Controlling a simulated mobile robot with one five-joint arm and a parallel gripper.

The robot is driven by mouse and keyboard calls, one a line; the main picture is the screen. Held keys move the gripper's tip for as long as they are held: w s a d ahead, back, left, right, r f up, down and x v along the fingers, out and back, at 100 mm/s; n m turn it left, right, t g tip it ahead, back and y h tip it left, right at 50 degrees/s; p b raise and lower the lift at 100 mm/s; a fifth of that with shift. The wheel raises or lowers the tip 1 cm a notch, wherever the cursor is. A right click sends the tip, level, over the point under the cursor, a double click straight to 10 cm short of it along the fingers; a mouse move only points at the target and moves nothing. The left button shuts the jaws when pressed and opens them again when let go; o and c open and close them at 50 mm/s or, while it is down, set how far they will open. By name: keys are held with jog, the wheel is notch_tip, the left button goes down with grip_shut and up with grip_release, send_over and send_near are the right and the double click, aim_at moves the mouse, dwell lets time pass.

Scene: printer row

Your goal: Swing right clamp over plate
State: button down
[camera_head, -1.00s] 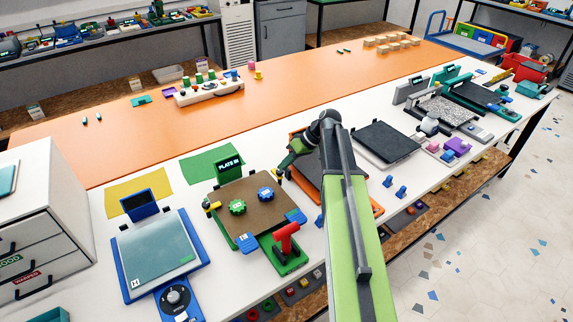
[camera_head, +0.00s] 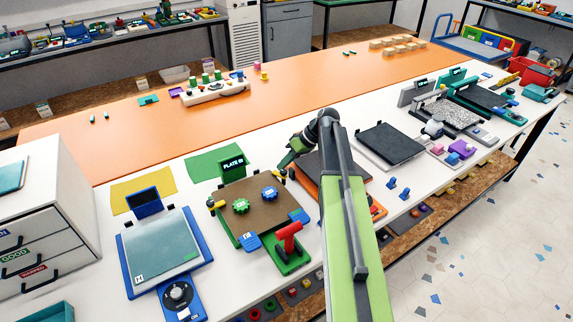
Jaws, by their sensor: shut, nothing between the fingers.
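The brown plate (camera_head: 250,207) lies on a green-framed station with a dark PLATE IN display (camera_head: 232,165) behind it. Two green and blue gear-like knobs (camera_head: 241,206) sit on top. The left clamp (camera_head: 214,204), yellow-tipped, stands at the plate's left edge. The right clamp (camera_head: 281,173) shows as a small dark and yellow part at the plate's far right corner; whether it lies over the plate is hard to tell. My gripper (camera_head: 283,161) is shut and empty, just behind and beside this clamp. My arm hides part of the area to the right; contact is unclear.
A red lever (camera_head: 288,238) stands at the station's front right, near blue corner pads. An orange-framed dark plate station (camera_head: 314,182) lies partly behind my arm. A blue scale-like device (camera_head: 163,248) stands left. The orange table strip (camera_head: 130,140) behind is mostly clear.

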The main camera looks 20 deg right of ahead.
jog(key=shift+w+a, duration=0.2)
jog(key=shift+a, duration=0.9)
jog(key=shift+s, duration=0.1)
dwell(1.0)
jog(key=shift+s+d, duration=0.4)
jog(key=shift+s, duration=0.2)
jog(key=w+d+r+p, duration=0.2)
jog(key=d+r+p, duration=0.3)
jog(key=r+p, duration=0.3)
jog(key=shift+w+d, duration=0.3)
